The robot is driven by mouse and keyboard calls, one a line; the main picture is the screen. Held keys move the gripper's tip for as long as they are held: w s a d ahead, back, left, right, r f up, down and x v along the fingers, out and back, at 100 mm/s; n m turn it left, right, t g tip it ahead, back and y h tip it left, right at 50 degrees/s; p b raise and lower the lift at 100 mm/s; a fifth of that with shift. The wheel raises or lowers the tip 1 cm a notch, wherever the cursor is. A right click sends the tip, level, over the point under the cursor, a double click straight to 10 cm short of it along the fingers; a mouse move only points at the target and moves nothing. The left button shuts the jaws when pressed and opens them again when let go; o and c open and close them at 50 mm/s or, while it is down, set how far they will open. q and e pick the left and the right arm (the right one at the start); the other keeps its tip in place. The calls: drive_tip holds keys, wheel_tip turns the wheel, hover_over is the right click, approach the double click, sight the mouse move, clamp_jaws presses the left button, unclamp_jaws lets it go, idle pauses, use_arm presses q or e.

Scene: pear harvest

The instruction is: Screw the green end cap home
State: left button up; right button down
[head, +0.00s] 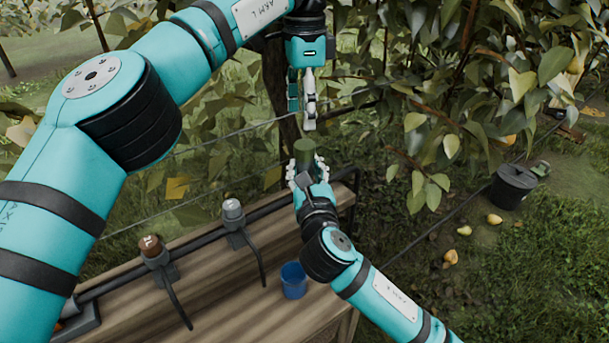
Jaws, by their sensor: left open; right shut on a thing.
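A dark green cylinder (304,151) stands upright in my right gripper (307,168), which is shut on it from below. I cannot tell whether it is the green end cap alone or a part with the cap on it. My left gripper (302,112) points straight down above the cylinder. It is open and empty, with a small gap between its fingertips and the cylinder's top. The cylinder's lower part is hidden by the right gripper's fingers.
A wooden bench (225,298) carries a dark rail with a brown-topped fitting (152,247) and a grey-topped fitting (233,210). A blue cup (293,280) stands on the bench. A black bucket (511,187) and loose pears (494,219) are on the grass. Branches hang close behind both grippers.

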sight(304, 144)
drive_tip(key=shift+s+f, duration=0.1)
drive_tip(key=shift+f, duration=0.2)
use_arm(q)
drive_tip(key=shift+f, duration=4.05)
